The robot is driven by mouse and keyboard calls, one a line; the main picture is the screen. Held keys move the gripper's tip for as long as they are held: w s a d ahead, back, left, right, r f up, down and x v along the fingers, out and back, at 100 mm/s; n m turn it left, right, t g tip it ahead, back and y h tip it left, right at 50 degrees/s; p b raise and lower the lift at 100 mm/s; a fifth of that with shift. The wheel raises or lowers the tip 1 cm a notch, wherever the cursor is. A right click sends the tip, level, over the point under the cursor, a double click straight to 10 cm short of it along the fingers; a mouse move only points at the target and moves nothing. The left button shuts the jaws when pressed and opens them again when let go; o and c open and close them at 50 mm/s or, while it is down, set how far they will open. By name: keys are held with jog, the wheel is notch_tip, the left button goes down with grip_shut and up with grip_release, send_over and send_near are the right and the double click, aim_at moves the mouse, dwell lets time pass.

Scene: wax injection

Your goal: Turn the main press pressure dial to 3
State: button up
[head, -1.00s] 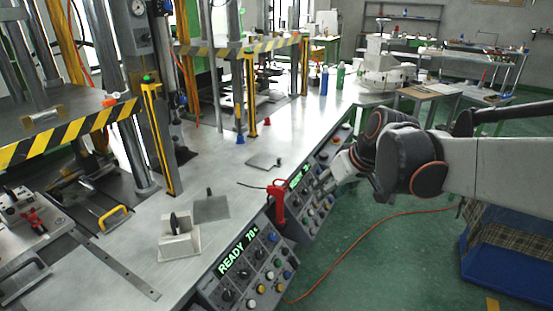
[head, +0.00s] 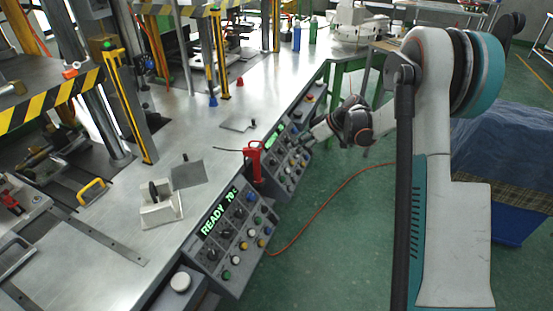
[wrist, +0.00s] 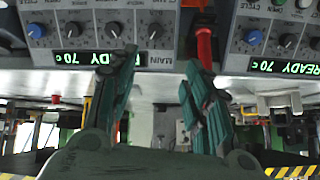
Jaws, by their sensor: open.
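In the wrist view, which is upside down, the panel labelled MAIN (wrist: 133,12) has a row of black dials and a blue knob (wrist: 37,30). The black dials are at its left (wrist: 72,30), middle (wrist: 113,30) and right (wrist: 154,30); I cannot tell which is for pressure or read their settings. Its display reads READY 70c (wrist: 88,58). My gripper (wrist: 163,72) is open and empty, its fingers apart before the panel's right part. In the head view my gripper (head: 306,137) is at the front of the far panel (head: 288,158), fingertips barely visible.
A red tool (head: 254,162) hangs between the two panels; it also shows in the wrist view (wrist: 204,45). The near panel (head: 234,236) reads READY 70c. A white fixture (head: 160,208) stands on the metal bench (head: 205,140). An orange hose (head: 328,192) lies on the green floor.

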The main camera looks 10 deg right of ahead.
aim_at(275, 161)
jog(key=shift+n+y, duration=0.3)
jog(key=b+x, duration=0.1)
jog(key=x, duration=0.4)
jog(key=d+f+b+x, duration=0.1)
jog(key=b+x, duration=0.1)
jog(key=x, duration=0.3)
jog(key=d+b+x, duration=0.1)
jog(key=x, duration=0.4)
jog(key=shift+w+a+f, duration=0.2)
jog(key=shift+w+f, duration=0.05)
jog(key=shift+f, duration=0.05)
jog(key=c, duration=1.1)
